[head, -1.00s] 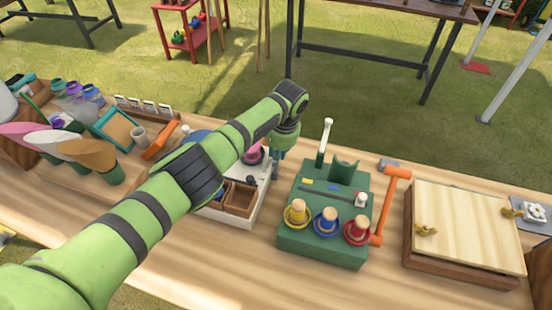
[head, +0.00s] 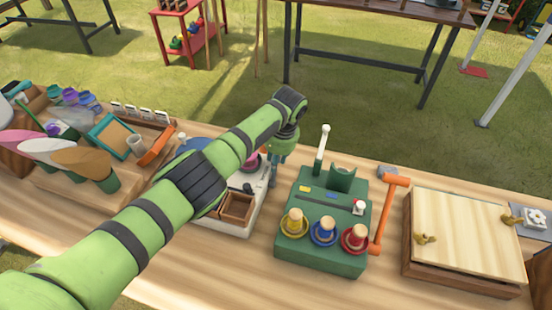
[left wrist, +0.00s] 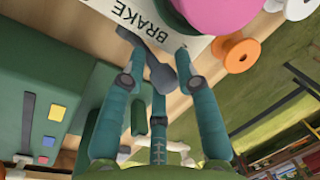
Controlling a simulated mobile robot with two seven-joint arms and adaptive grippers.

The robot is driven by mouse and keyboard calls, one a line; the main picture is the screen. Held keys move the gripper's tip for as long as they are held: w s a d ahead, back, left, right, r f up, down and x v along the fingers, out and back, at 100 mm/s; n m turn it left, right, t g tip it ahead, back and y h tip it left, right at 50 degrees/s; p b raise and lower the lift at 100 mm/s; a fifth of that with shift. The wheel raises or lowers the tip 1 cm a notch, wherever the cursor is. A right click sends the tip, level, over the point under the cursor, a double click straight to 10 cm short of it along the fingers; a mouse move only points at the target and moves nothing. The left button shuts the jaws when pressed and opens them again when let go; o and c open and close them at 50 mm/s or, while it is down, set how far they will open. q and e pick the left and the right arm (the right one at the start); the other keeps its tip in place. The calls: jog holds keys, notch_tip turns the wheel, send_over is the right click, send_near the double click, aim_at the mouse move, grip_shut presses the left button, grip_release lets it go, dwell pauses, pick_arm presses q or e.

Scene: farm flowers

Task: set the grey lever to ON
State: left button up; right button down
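My left gripper (head: 274,172) points down at the right edge of the white board (head: 243,227), just left of the green block. In the left wrist view its teal fingers (left wrist: 158,72) are spread and open. A grey lever (left wrist: 160,74) with a wider paddle end lies between the fingertips, beside the word BRAKE on the white board (left wrist: 106,22). I cannot tell whether a finger touches it. In the head view the lever cannot be told apart from the fingers. No ON mark is legible. My right gripper is in neither view.
The green block (head: 325,258) with yellow, blue and red knobs and a white-tipped upright lever (head: 322,145) stands close on the right. A pink round thing (left wrist: 215,12) is near the fingers.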

pick_arm(q)
jog(key=shift+o, duration=0.4)
jog(key=shift+w+a+f, duration=0.1)
jog(key=shift+f, duration=0.3)
jog(key=shift+w+f, duration=0.1)
jog(key=shift+w, duration=0.2)
jog(key=shift+s, duration=0.15)
jog(key=shift+r, duration=0.2)
jog(key=shift+d+r, duration=0.2)
jog(key=shift+r, duration=0.05)
notch_tip(320, 180, up, 11)
jog(key=s+d, duration=0.1)
jog(key=shift+d+r, duration=0.15)
jog(key=shift+s, duration=0.15)
